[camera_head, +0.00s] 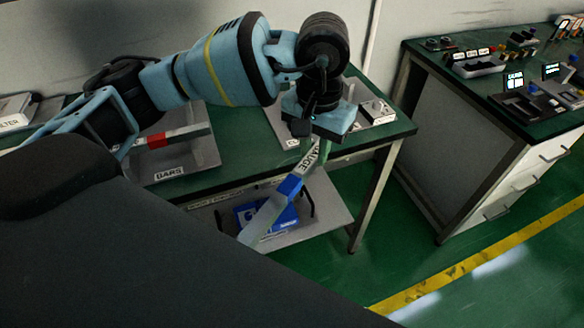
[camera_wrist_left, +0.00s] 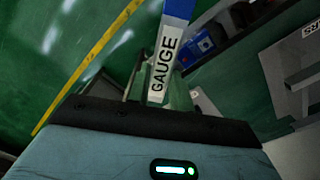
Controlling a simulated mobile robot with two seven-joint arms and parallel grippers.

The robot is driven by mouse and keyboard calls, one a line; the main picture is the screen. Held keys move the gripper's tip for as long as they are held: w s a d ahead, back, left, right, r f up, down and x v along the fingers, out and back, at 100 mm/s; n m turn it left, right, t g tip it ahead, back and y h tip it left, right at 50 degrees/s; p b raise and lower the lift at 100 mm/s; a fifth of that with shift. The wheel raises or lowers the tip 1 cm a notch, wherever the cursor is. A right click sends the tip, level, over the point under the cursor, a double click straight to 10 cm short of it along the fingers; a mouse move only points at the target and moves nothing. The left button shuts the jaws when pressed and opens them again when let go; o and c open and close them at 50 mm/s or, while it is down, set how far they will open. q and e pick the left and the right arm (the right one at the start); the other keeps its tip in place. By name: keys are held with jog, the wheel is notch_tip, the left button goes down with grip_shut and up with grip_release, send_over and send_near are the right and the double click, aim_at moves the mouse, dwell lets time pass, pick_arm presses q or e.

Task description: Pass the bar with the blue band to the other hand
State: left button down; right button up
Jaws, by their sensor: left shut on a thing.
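The bar with the blue band (camera_head: 289,187) hangs tilted from my left gripper (camera_head: 318,142), in front of the table's near edge. It is pale, with a GAUGE label at its upper end by the fingers and the blue band near its middle. My left gripper is shut on that labelled end. In the left wrist view the GAUGE label (camera_wrist_left: 165,62) runs out from between the fingers, with the blue band (camera_wrist_left: 179,8) at the top edge. My right gripper is in neither view.
A bar with a red band (camera_head: 157,140) lies on a grey tray (camera_head: 200,158) marked BARS on the green table (camera_head: 228,178). A blue box (camera_head: 278,222) sits on the lower shelf (camera_head: 325,205). A second bench (camera_head: 515,110) with devices stands right; open floor lies between.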

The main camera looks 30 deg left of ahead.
pick_arm(q)
jog(key=w+d+r+m, duration=0.1)
jog(key=w+d+r, duration=0.7)
jog(key=r, duration=0.4)
jog(key=shift+w+r+m, duration=0.3)
jog(key=shift+w+r, duration=0.05)
jog(key=shift+w, duration=0.35)
